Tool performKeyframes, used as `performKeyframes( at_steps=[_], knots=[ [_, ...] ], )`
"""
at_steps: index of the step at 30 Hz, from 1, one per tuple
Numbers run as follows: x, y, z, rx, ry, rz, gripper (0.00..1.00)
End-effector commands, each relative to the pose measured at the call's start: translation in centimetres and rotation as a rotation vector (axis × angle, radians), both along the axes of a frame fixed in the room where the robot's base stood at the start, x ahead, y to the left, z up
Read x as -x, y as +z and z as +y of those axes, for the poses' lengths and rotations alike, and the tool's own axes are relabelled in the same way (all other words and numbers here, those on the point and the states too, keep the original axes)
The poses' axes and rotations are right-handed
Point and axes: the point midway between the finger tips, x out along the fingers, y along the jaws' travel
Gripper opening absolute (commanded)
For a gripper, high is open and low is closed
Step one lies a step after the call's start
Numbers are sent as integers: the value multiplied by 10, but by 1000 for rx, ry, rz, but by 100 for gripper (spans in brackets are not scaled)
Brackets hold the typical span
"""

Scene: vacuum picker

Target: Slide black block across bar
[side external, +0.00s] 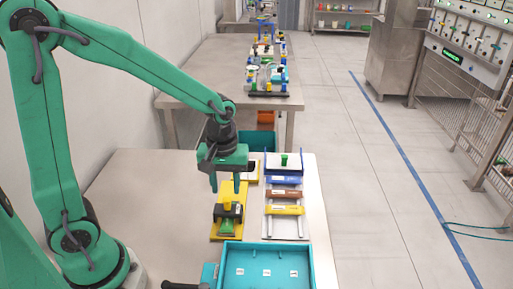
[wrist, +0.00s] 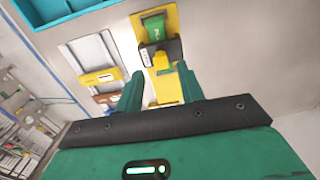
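The black block (side external: 236,212) sits on a yellow base plate (side external: 217,236) on the near table, left of the railed rack. A yellow knob (side external: 227,205) stands up at the block, and a green piece (side external: 227,227) lies on its near side. In the wrist view the black block (wrist: 174,48) lies across the yellow plate, with the yellow knob (wrist: 162,62) and green piece (wrist: 154,27) beside it. My gripper (side external: 225,187) is open and empty, pointing down above the far part of the plate. Its fingers are apart in the wrist view (wrist: 160,72), with the knob appearing between and beyond them.
Right of the plate, a rack carries blue (side external: 284,180), brown (side external: 283,194) and yellow (side external: 286,210) bars across pale rails. A teal tray (side external: 267,246) stands at the near edge. A teal bin (side external: 258,140) stands behind. The table's left side is clear.

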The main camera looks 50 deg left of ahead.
Motion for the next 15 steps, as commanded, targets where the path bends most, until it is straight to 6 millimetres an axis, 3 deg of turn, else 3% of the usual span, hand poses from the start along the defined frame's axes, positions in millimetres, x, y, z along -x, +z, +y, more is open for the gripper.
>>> performKeyframes(
  at_steps=[6,15],
  knots=[
    [0,20,0,0,-1,-1,38],
    [0,24,0,0,-1,1,38]
  ],
)
